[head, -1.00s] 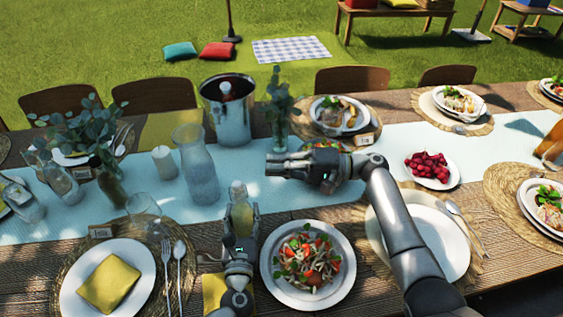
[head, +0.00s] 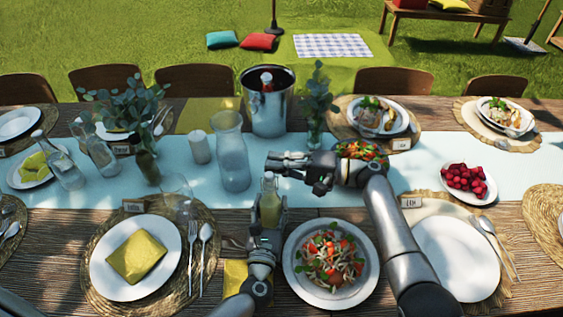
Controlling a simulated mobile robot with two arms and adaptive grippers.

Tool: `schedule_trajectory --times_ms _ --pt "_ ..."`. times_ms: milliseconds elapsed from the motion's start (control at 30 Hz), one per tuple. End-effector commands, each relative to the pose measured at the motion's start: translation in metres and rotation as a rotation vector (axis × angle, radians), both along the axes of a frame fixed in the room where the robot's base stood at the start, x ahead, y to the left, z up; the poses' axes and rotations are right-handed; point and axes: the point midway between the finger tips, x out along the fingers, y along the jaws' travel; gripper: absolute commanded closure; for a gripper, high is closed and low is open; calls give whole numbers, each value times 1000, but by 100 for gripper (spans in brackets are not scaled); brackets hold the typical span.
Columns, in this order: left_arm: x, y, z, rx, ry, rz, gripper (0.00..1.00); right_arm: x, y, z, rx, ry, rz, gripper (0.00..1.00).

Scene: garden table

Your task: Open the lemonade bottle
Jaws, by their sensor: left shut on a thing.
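The lemonade bottle (head: 269,206), small and clear with pale yellow liquid, stands upright near the front edge of the pale runner. My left gripper (head: 268,218) is shut on its body from the near side. My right gripper (head: 284,163) points left just above and behind the bottle's top, with its fingertips close to the neck. Whether its fingers touch the cap, and how far apart they are, I cannot tell. The cap itself is hard to make out.
A glass carafe (head: 232,152) and white candle (head: 200,148) stand left of the bottle. A metal bucket (head: 267,103) is behind. A salad plate (head: 331,292) lies close in front to the right, and a plate with a yellow napkin (head: 137,257) to the left. A drinking glass (head: 176,190) stands nearby.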

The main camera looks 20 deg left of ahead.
Motion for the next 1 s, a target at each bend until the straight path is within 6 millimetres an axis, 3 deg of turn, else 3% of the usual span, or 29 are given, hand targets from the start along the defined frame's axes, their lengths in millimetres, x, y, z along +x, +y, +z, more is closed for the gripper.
schedule_trajectory --times_ms 1000 --pt "0 -1 0 0 1 -1 94 -10 -4 4 0 -2 0 100"
